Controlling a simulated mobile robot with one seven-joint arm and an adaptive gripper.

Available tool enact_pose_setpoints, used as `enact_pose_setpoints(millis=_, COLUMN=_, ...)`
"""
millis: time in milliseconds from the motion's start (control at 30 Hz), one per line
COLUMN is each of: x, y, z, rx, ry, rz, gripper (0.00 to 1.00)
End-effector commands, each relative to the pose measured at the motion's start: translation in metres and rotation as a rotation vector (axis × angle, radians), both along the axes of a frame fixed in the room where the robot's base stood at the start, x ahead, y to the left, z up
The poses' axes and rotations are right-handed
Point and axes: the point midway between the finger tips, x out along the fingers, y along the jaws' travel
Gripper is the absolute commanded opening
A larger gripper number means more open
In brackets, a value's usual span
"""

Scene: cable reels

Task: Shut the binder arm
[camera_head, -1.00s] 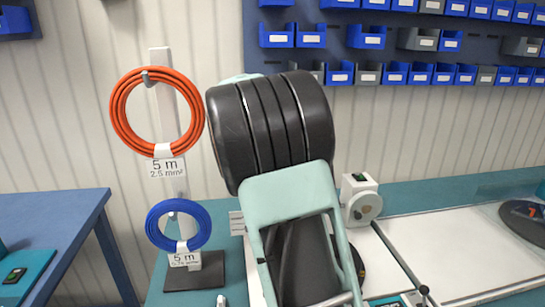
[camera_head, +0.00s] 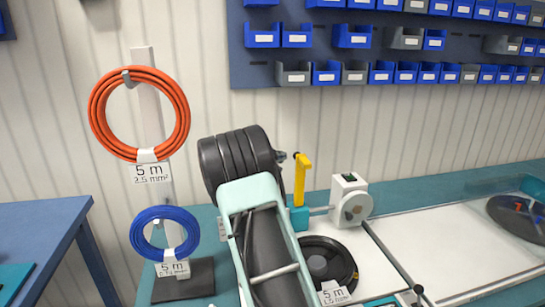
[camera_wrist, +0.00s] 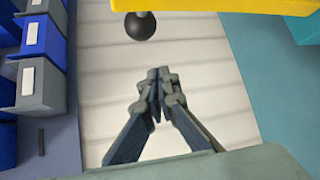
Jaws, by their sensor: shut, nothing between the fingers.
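The yellow binder arm (camera_head: 302,178) stands upright on a teal block in the head view, beside a white machine with a round grey disc. A dark ball knob (camera_head: 297,155) is near its top. In the wrist view, part of the yellow arm (camera_wrist: 215,5) crosses the top edge, with the black knob (camera_wrist: 140,26) below it. My gripper (camera_wrist: 158,78) is shut and empty, with the fingertips together and apart from the knob and the yellow arm in the picture.
An orange cable coil (camera_head: 139,113) and a blue coil (camera_head: 165,231) hang on a stand at left. A black reel (camera_head: 326,265) lies on the bench beside the white machine (camera_head: 350,202). Blue and grey bins (camera_head: 352,36) line the wall. The white bench top (camera_head: 450,245) at right is mostly clear.

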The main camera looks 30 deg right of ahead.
Motion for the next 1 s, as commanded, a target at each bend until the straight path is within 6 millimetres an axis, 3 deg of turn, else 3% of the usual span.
enact_pose_setpoints(millis=100, x=-0.017, y=-0.002, z=0.007, rx=0.001, ry=0.000, rz=0.000, gripper=0.00)
enact_pose_setpoints(millis=333, x=-0.034, y=-0.006, z=0.012, rx=0.000, ry=-0.001, rz=0.000, gripper=0.00)
enact_pose_setpoints(millis=1000, x=-0.037, y=-0.003, z=0.011, rx=-0.003, ry=-0.016, rz=0.000, gripper=0.00)
